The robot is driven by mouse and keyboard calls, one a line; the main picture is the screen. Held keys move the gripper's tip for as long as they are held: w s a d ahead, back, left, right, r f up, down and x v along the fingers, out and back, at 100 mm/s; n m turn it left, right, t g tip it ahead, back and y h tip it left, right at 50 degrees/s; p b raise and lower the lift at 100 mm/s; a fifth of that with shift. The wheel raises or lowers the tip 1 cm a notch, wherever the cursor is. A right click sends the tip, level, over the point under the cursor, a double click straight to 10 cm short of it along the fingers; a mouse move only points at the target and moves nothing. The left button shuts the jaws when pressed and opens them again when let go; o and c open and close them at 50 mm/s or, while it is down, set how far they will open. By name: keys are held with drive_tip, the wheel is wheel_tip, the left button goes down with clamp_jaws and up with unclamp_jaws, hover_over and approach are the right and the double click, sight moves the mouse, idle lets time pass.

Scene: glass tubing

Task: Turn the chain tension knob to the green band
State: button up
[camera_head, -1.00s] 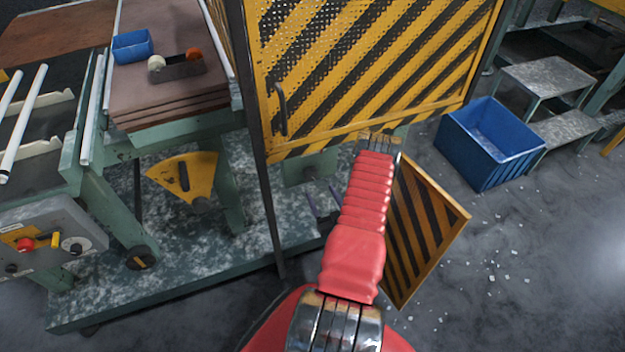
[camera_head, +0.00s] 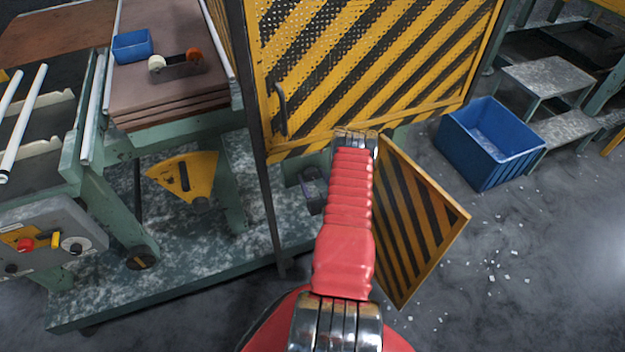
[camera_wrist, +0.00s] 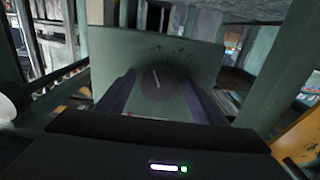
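The tension knob (camera_wrist: 157,83) is a dark round disc with a pale pointer line, on a grey-green plate (camera_wrist: 205,62) in the wrist view. Small dark marks sit on the plate above it; I cannot make out a green band. My gripper (camera_wrist: 158,74) is open, with one dark finger on each side of the knob. Whether the fingers touch the knob I cannot tell. In the head view my red arm reaches below the striped guard, and the knob cannot be made out there.
A yellow-black striped guard (camera_head: 370,60) stands above my arm, and a striped flap (camera_head: 420,220) hangs open to its right. A blue crate (camera_head: 490,145) stands on the floor at right. A machine leg and green frame posts flank the plate in the wrist view.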

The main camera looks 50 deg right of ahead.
drive_tip(key=c, duration=0.9)
drive_tip(key=shift+a, duration=0.15)
drive_tip(key=shift+c, duration=0.4)
drive_tip(key=shift+m, duration=0.4)
drive_tip(key=m, duration=0.7)
drive_tip(key=shift+m, duration=0.4)
drive_tip(key=m, duration=0.4)
drive_tip(key=shift+w+m, duration=0.1)
drive_tip(key=shift+m, duration=1.9)
